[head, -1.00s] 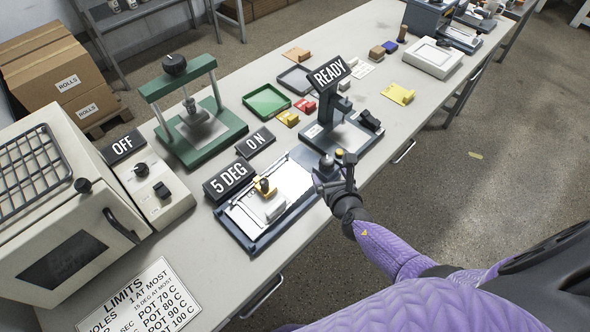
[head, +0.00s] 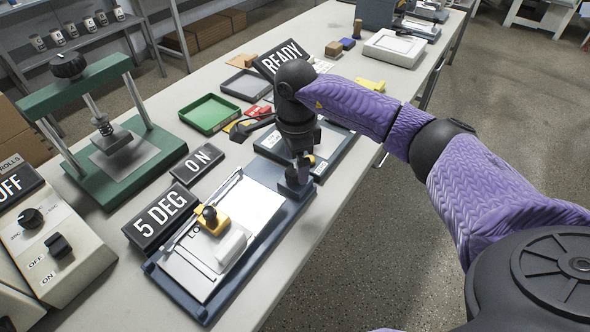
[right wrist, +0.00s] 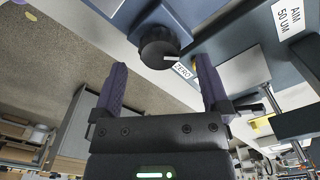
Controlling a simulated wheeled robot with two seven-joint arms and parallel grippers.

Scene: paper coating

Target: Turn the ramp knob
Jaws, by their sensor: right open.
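A round black knob (right wrist: 158,48) with a white mark shows in the right wrist view, beside blue-grey housing. It lies just beyond and between the tips of my open, empty right gripper (right wrist: 159,68); I cannot tell whether they touch it. In the head view my right gripper (head: 301,172) points down at the right corner of the blue coating bed (head: 265,222), its tips partly hidden by its own body. A sign reading 5 DEG (head: 160,217) stands at the bed's left. My left gripper is out of view.
A yellow holder with a black knob (head: 210,217) sits on the bed. An ON sign (head: 197,164), a green press (head: 110,145) and a switch box (head: 55,240) stand left. The READY stand (head: 283,62) is partly behind my arm. The floor at right is clear.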

